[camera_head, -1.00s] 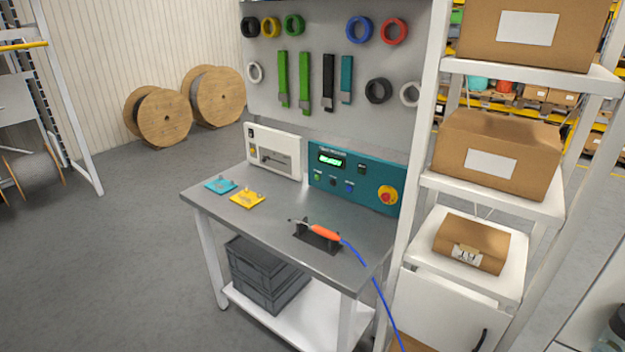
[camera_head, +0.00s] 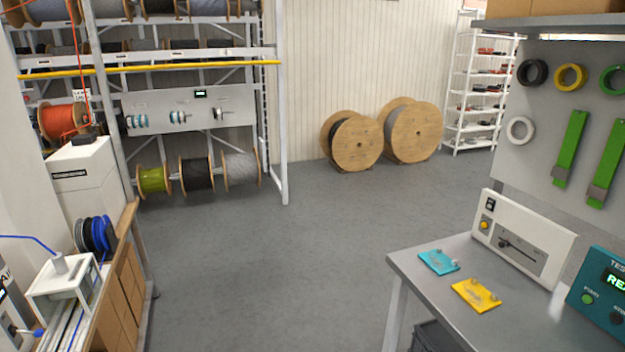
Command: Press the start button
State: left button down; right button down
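A green button labelled start (camera_head: 587,298) is on the teal tester box (camera_head: 600,292) at the right edge, which is cut off by the frame. Its display (camera_head: 615,280) is lit green and partly visible. A dark button (camera_head: 617,317) sits beside the green one. A white box (camera_head: 522,240) with a yellow button (camera_head: 485,225) stands left of the tester on the grey workbench (camera_head: 535,318). Neither of my grippers shows in the head view.
A cyan plate (camera_head: 439,262) and a yellow plate (camera_head: 476,295) lie on the bench. Wooden reels (camera_head: 356,143) stand by the back wall. A reel rack (camera_head: 190,68) and a wooden cabinet with machines (camera_head: 125,275) are at left. The grey floor (camera_head: 290,265) between is clear.

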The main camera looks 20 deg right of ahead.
aim_at(586, 298)
jog(key=i, duration=3.7)
jog(key=z, duration=4.55)
jog(key=i, duration=1)
jog(key=z, duration=0.05)
